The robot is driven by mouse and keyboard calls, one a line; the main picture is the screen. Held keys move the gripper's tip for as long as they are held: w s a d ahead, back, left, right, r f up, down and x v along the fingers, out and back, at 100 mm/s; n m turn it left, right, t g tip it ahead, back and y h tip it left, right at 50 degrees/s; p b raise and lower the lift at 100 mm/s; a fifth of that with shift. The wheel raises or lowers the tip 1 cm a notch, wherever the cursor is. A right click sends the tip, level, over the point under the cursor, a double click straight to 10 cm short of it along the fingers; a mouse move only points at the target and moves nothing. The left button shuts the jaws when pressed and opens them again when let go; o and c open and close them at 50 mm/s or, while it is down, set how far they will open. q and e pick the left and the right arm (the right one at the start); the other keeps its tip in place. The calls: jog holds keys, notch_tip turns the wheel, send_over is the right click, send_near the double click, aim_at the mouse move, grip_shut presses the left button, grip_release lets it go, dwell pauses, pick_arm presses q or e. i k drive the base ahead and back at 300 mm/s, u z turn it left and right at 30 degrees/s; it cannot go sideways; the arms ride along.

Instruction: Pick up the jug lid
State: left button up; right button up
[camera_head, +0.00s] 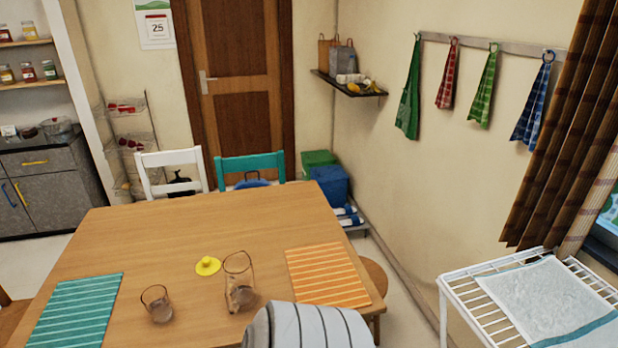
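The yellow jug lid (207,266) lies on the wooden table, with its small knob facing up. Just right of it, apart from it, stands a clear glass jug (239,282) with no lid on it. A smaller clear glass vessel (158,304) stands nearer the front, to the left of the jug. Neither of my grippers shows in the head view, so I cannot see whether they are open or shut.
The table (180,235) has a teal striped mat (76,311) at left and an orange striped mat (327,275) at right. A pale, dark-striped rounded thing (310,328) covers the front edge. A white rack (470,297) stands right. The table's far half is clear.

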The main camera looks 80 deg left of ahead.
aim_at(209, 265)
jog(key=z, duration=0.1)
jog(key=k, duration=1.85)
jog(key=u, duration=0.55)
